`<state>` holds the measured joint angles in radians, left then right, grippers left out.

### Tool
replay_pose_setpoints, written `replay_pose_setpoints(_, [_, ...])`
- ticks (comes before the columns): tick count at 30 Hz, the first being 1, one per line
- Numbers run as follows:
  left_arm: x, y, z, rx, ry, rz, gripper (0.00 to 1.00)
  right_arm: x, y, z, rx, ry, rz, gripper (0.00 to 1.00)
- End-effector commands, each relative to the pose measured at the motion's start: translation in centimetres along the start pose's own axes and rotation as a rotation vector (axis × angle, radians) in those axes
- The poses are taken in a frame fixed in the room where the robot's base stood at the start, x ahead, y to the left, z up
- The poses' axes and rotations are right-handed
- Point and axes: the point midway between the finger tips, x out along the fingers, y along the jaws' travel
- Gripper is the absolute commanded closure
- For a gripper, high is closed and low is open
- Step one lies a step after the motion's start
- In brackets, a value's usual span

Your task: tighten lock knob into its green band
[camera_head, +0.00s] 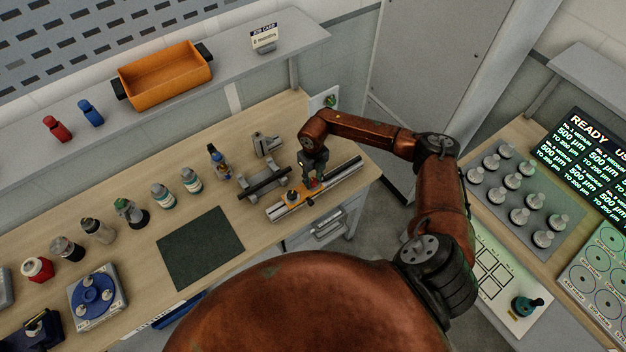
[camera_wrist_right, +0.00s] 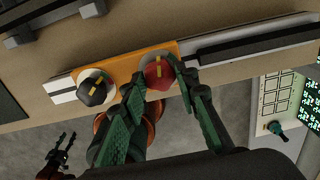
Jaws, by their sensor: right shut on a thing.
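A red knob (camera_wrist_right: 158,72) with a yellow pointer stripe sits on an orange carriage plate (camera_wrist_right: 128,64) on a metal rail. My right gripper (camera_wrist_right: 156,84) is shut on the red knob, a green finger on each side of it. In the head view my right gripper (camera_head: 313,174) comes down on the carriage (camera_head: 297,197) from above, hiding most of the red knob. A black knob (camera_wrist_right: 95,90) with a yellow pointer on a white dial stands beside it. I cannot make out a green band. My left gripper (camera_wrist_right: 61,149) shows small in the wrist view, fingers apart and empty.
The rail (camera_head: 340,175) lies near the bench's right end. A dark cradle (camera_head: 264,183) and several bottles (camera_head: 163,194) stand left of it. A dark green mat (camera_head: 200,247) is bare. An orange bin (camera_head: 165,75) stands on the shelf behind.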

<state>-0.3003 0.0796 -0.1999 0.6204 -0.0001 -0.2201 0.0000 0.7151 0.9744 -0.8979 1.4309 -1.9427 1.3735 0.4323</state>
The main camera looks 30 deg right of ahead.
Motion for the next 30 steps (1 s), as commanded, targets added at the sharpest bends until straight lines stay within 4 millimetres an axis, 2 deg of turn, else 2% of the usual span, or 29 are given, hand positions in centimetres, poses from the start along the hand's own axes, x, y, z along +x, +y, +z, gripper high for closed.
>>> replay_pose_setpoints(9, [0.18,-0.01,0.02,0.0,0.0,0.0,0.6,-0.12,-0.05,0.13,0.082,-0.003,0.0,0.96])
replay_pose_setpoints(21, [0.18,-0.02,0.02,0.0,0.0,0.0,0.6,-0.16,-0.06,0.15,0.088,-0.003,0.0,0.96])
replay_pose_setpoints(22, [0.18,-0.02,0.02,0.0,0.0,0.0,0.6,-0.16,-0.06,0.15,0.088,-0.003,0.0,0.71])
replay_pose_setpoints(30, [0.18,-0.02,0.02,0.0,0.0,0.0,0.6,-0.09,-0.03,0.08,0.087,-0.002,0.0,0.54])
